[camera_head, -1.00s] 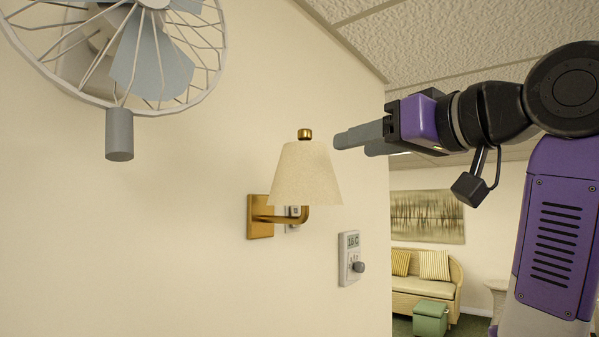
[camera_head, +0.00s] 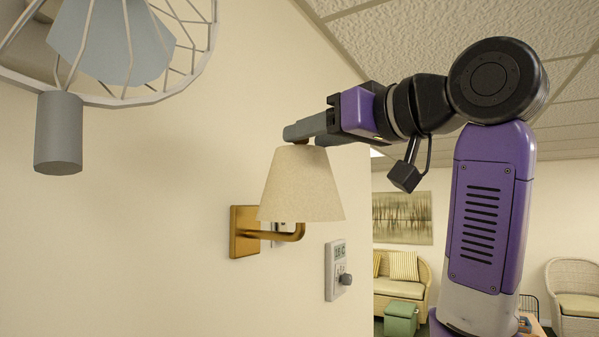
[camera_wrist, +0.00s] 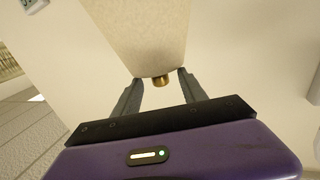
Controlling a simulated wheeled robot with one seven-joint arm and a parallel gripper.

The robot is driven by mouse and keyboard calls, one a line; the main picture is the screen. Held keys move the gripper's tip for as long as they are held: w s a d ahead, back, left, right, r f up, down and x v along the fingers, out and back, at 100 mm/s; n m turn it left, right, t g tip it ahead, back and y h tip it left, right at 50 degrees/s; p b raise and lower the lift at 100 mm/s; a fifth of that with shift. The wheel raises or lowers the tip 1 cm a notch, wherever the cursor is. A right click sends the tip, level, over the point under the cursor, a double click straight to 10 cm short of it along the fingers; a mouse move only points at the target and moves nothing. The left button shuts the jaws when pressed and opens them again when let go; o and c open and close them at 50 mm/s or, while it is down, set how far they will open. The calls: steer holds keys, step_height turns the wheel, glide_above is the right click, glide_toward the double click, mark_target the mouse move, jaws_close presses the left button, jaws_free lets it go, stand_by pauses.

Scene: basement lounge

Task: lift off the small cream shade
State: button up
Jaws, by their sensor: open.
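The small cream shade (camera_head: 301,187) sits upright on a brass wall arm (camera_head: 287,237) fixed to the wall. In the wrist view the shade (camera_wrist: 143,32) fills the top middle, with its brass finial (camera_wrist: 160,81) showing past its narrow end. My gripper (camera_head: 305,130) is at the top of the shade in the head view, and its fingers hide the finial there. In the wrist view my gripper (camera_wrist: 155,88) is open, with one finger on each side of the finial. I cannot tell whether the fingers touch the shade.
A caged fan (camera_head: 125,45) with a grey cylinder hanging below it is at upper left. A thermostat (camera_head: 338,270) with a knob is on the wall, right of and below the shade. A wicker sofa (camera_head: 403,277) and a green stool (camera_head: 401,318) stand farther back.

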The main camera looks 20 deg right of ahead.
steer(key=shift+p+x, duration=0.55)
steer(key=shift+x, duration=1.2)
jaws_close()
